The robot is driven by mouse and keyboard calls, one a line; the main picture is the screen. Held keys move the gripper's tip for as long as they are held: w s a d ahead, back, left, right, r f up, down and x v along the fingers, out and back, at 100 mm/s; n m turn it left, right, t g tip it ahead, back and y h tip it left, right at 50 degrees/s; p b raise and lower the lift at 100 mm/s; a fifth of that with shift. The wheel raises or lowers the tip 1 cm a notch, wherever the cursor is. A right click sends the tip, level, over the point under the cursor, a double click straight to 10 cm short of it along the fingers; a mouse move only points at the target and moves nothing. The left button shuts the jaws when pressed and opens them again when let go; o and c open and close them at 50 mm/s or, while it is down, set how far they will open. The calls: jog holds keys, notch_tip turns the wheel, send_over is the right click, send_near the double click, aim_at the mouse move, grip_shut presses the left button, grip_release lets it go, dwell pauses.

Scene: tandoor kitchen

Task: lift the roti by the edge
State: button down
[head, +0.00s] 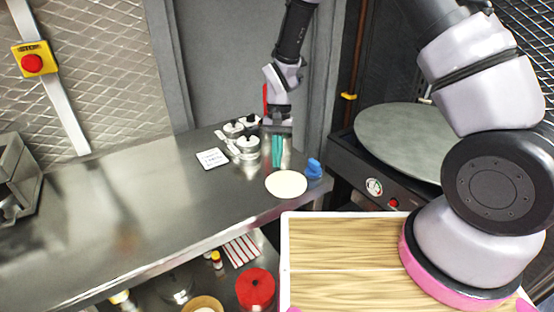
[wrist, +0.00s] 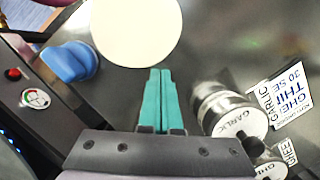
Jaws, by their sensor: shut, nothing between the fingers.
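The roti (head: 286,184) is a pale, flat round lying on the steel counter near its right end. In the wrist view the roti (wrist: 137,30) is at the top, partly cut off by the frame edge. My gripper (head: 278,165) has teal fingers and points down over the counter, behind the roti in the head view. In the wrist view my gripper (wrist: 159,72) has its two fingers together with nothing between them. The fingertips are close to the roti's near edge there; I cannot tell whether they touch it or how high they are.
A blue object (head: 314,168) stands right of the roti. Several metal jars (head: 247,146) and a white printed card (head: 212,158) are to the left. A round griddle (head: 405,138) is at the right, and a wooden board (head: 340,245) in front. The counter's left stretch is clear.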

aim_at(273, 182)
jog(key=shift+f, duration=0.25)
jog(key=shift+s, duration=0.1)
jog(key=s, duration=0.6)
jog(key=shift+a, duration=0.4)
jog(key=shift+r, duration=0.1)
